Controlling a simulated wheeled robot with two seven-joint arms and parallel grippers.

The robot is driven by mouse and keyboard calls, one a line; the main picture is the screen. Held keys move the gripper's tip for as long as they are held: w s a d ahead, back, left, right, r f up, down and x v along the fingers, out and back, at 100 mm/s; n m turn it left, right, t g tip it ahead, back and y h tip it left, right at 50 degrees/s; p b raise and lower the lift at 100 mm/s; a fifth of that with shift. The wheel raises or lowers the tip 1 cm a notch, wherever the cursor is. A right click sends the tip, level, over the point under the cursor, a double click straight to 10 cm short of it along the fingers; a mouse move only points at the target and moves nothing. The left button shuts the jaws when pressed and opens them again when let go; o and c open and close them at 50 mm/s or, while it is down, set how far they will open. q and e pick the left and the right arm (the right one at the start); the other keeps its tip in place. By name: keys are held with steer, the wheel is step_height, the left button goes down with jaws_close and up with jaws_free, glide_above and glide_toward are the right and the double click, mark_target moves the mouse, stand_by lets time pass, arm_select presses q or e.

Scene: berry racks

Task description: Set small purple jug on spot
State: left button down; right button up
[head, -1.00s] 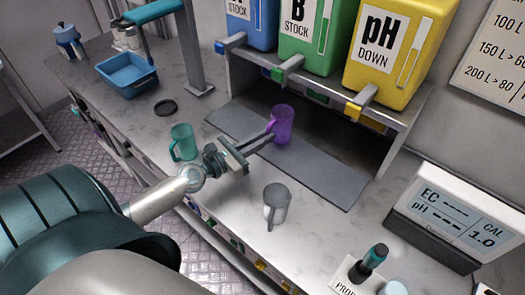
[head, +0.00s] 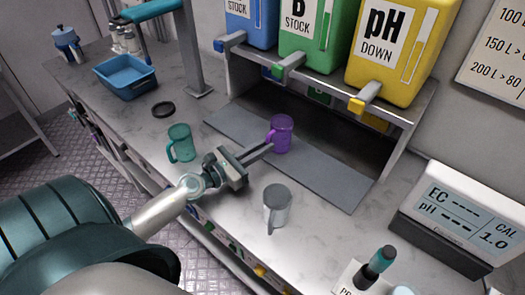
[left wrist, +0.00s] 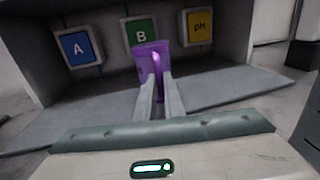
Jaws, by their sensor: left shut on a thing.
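The small purple jug (head: 280,135) is upright at the grey mat under the middle, green canister. My left gripper (head: 268,149) reaches in from the front left and is shut on the jug. In the left wrist view the jug (left wrist: 150,60) stands between the two finger ends (left wrist: 157,85), in front of the B label (left wrist: 141,32). I cannot tell whether its base touches the mat. A dark round disc (head: 163,109) lies bare on the counter at the left; whether it is the spot is unclear. My right gripper is not in view.
A green jug (head: 180,143) and a grey jug (head: 276,207) stand on the counter near my left arm. The grey mat (head: 325,181) is bare at right. Canister spouts (head: 365,97) overhang it. A blue tray (head: 126,76) and a meter (head: 450,220) stand farther out.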

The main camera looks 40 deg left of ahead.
arm_select(q)
steer(key=shift+f, duration=0.15)
steer(key=c, duration=1.8)
jaws_free()
steer(key=shift+c, duration=0.2)
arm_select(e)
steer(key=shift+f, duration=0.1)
arm_select(q)
steer(key=shift+r, duration=0.2)
